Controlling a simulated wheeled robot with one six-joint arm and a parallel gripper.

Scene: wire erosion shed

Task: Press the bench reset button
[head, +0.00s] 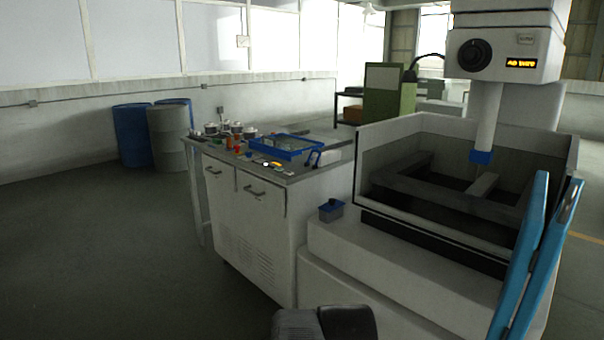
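A small grey box with a blue top (331,210) sits on the white ledge at the front left of the machine. It looks like a push-button box, and nothing touches it. Its label is too small to read, so I cannot tell for sure that it is the bench reset button. My gripper's fingers do not show in the head view. A dark grey and black rounded part at the bottom middle looks like part of my own body, below and apart from the box.
A white cabinet bench (250,222) stands left of the machine, with a blue tray (284,147) and several small items on top. The machine's open tank (452,125) is at right. Two blue bars (534,258) rise at the right. Drums (168,138) stand behind; the left floor is clear.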

